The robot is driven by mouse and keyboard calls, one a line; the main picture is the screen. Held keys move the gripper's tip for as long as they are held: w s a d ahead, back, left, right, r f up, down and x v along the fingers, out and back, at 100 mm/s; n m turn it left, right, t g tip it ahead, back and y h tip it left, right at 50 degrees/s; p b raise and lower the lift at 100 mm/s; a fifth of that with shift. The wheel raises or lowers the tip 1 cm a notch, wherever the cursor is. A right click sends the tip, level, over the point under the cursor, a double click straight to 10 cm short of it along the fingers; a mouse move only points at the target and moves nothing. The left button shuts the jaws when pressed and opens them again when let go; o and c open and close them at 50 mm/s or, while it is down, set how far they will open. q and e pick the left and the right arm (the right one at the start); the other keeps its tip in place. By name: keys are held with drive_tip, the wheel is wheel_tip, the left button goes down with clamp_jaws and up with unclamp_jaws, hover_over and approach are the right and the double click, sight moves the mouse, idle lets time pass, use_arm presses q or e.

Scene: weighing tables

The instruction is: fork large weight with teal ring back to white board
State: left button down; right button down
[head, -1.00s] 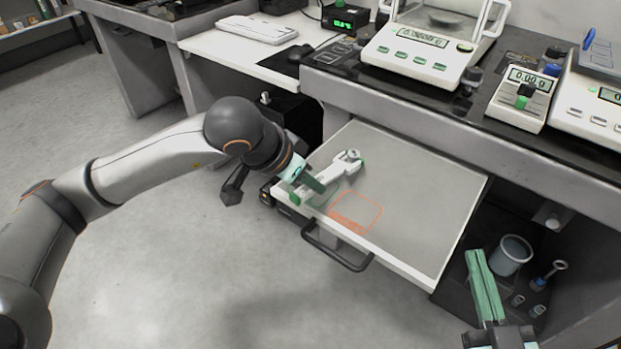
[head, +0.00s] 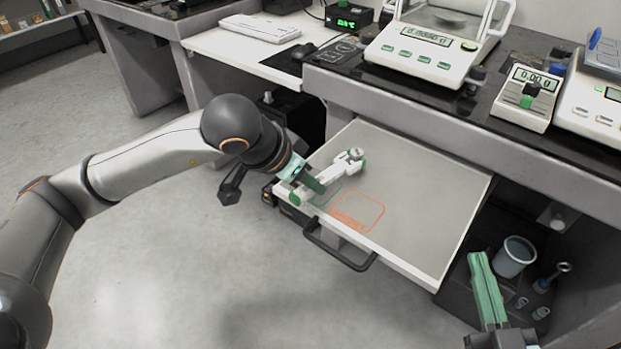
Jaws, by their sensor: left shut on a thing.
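My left gripper (head: 309,181), with teal fingers, is shut on a white fork-like tool (head: 327,180) with green parts. It holds the tool at the near left corner of the white board (head: 425,215), a pulled-out surface with an orange outline. A round silvery piece (head: 355,154) with a bit of green beside it is at the tool's far end; I cannot tell whether it is the large weight, or whether it touches the board. My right gripper (head: 481,268), also teal-fingered, is at lower right, away from the board; its opening cannot be told.
A large balance (head: 425,62) and a small scale (head: 527,100) with a green-and-grey piece on it stand on the dark bench. Below right are a grey bucket (head: 514,258) and a blue-ringed metal piece (head: 543,285). The board's right part is clear.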

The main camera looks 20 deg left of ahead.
sight(299, 193)
use_arm(q)
drive_tip(key=shift+s+a+b, duration=0.4)
drive_tip(key=shift+s+b, duration=0.15)
drive_tip(key=shift+s, duration=0.15)
drive_tip(key=shift+s+a+b, duration=0.35)
drive_tip(key=shift+s+b, duration=0.2)
drive_tip(key=shift+s, duration=0.1)
idle(2.3)
drive_tip(key=shift+s, duration=0.1)
idle(0.4)
drive_tip(key=s+a+r+b, duration=0.1)
drive_tip(key=s+a+b, duration=0.4)
drive_tip(key=s+b, duration=0.2)
drive_tip(key=shift+s+r, duration=0.15)
drive_tip(key=shift+s, duration=0.7)
idle(0.7)
